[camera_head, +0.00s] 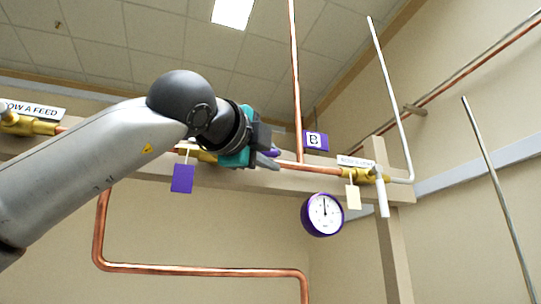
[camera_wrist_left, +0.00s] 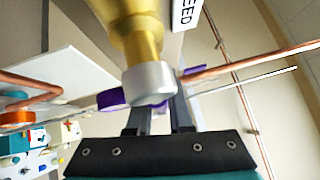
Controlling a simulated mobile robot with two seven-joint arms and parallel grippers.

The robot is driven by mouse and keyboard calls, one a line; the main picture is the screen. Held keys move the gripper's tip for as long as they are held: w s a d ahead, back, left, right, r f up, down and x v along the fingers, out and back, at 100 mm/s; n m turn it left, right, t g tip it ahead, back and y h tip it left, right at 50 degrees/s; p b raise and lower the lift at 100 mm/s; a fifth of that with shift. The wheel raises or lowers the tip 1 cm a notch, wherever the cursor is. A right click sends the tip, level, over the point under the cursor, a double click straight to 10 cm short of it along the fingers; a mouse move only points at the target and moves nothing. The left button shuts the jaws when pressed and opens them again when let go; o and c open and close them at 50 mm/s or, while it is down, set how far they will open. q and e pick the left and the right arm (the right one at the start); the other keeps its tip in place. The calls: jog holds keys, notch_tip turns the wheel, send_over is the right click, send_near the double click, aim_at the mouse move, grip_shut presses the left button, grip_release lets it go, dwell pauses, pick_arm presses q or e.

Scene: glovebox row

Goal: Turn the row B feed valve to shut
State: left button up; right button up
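The row B feed valve is a brass valve (camera_head: 207,156) on the horizontal copper pipe, partly hidden by my left arm; a purple tag (camera_head: 182,178) hangs beside it. My left gripper (camera_head: 268,158) is at the valve's right side, with a bit of purple (camera_head: 272,151) by its fingers. In the left wrist view the brass body (camera_wrist_left: 135,40) and silver cap (camera_wrist_left: 150,82) stand in front of the fingers (camera_wrist_left: 160,118). The fingers are slightly apart; purple parts (camera_wrist_left: 112,99) show behind them. The cap hides the fingertips, so a hold cannot be told. My right gripper is out of view.
The row A feed valve (camera_head: 28,125) is at far left.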

pick_arm(q)
grip_shut()
jog(key=shift+f, duration=0.1)
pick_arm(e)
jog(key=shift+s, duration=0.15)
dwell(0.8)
